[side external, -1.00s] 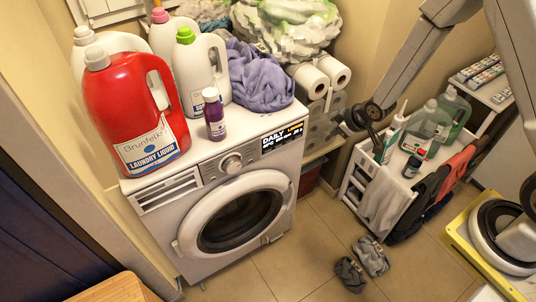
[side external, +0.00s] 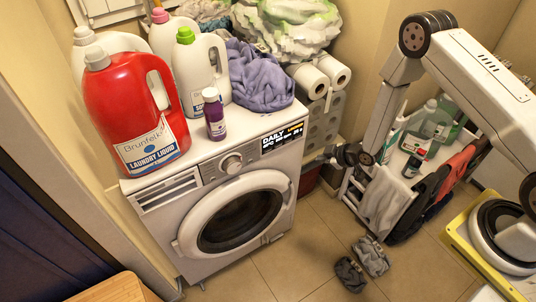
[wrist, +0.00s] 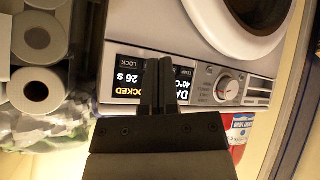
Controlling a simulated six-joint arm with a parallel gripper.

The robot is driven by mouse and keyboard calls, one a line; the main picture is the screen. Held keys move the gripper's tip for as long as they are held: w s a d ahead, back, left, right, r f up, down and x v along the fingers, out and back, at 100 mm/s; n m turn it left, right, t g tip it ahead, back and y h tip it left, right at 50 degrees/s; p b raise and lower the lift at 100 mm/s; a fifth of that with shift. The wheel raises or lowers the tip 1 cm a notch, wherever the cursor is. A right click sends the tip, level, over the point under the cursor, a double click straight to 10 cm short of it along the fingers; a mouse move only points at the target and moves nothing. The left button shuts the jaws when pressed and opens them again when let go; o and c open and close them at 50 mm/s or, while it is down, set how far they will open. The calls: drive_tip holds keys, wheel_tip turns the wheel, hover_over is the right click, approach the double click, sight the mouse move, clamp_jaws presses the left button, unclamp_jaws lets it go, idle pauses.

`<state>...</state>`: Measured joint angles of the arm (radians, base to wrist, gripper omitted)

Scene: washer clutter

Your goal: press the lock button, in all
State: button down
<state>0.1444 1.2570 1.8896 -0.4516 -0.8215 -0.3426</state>
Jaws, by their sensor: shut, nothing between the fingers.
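The white washing machine (side external: 165,240) stands against the wall. Its black display (side external: 283,137) is lit on the right of the control panel. In the wrist view the display (wrist: 127,88) appears upside down and reads "LOCKED" in yellow and "26 S". A small "LOCK" label (wrist: 128,65) sits along the panel edge beside it; the button itself is too small to make out. My gripper (side external: 332,156) is right of the machine, apart from the panel. In the wrist view my gripper (wrist: 160,62) is shut and empty, its dark fingers overlapping the display and hiding part of it.
The round dial (side external: 231,163) and round door (side external: 240,220) are on the machine's front. A red detergent jug (side external: 110,105), a purple bottle (side external: 214,120) and purple cloth (side external: 260,75) are on top. Paper rolls (side external: 337,73) and a white cart (side external: 375,190) stand to the right.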

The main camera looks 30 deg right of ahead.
drive_tip(key=shift+f, duration=0.15)
idle(0.4)
approach(295, 140)
drive_tip(key=shift+s+f+x, duration=0.15)
drive_tip(key=shift+x, duration=0.7)
drive_tip(key=shift+s+f+x, duration=0.1)
drive_tip(key=shift+x, duration=0.75)
drive_tip(key=shift+s+f+x, duration=0.15)
drive_tip(key=shift+x, duration=0.7)
drive_tip(key=shift+w, duration=0.75)
idle(1.5)
drive_tip(key=shift+s, duration=0.75)
drive_tip(key=shift+s, duration=0.1)
drive_tip(key=shift+s, duration=2.4)
